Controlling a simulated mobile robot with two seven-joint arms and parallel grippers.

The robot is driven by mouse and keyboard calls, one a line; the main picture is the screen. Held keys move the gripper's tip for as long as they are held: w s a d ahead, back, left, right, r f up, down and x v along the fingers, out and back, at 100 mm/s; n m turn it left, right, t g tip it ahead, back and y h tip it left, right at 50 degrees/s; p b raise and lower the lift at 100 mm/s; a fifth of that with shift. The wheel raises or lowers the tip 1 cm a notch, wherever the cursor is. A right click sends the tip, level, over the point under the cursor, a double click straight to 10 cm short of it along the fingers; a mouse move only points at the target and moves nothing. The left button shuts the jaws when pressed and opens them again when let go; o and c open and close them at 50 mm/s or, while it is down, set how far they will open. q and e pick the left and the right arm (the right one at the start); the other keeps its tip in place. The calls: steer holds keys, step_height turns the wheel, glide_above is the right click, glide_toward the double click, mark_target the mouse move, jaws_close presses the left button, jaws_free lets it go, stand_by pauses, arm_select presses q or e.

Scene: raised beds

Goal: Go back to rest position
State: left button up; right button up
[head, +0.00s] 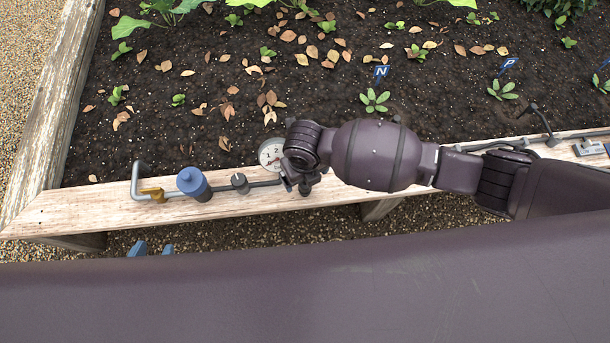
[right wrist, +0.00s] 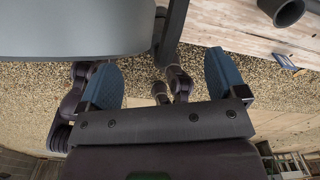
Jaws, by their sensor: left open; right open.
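My left gripper (head: 152,248) shows only as two blue fingertips, apart, in the head view. They stick out past the edge of my own body, over the gravel in front of the bed's plank. The rest of that gripper is hidden. My right arm comes in from the right in the head view and crosses above the front plank (head: 90,212); its gripper cannot be made out there. In the right wrist view my right gripper (right wrist: 163,82) is open, with its blue fingers wide apart and nothing held between them. Gravel lies beyond them.
A pipe line on the plank carries a brass tap (head: 152,194), a blue canister (head: 193,184), a grey knob (head: 239,182) and a round gauge (head: 271,153). Dark soil (head: 190,130) behind holds seedlings, dry leaves and blue tags, including N (head: 381,71) and P (head: 509,64).

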steer(key=shift+r+p, duration=0.3)
steer(key=shift+r, duration=0.45)
arm_select(q)
steer(key=shift+w+r, duration=0.3)
steer(key=shift+r, duration=0.4)
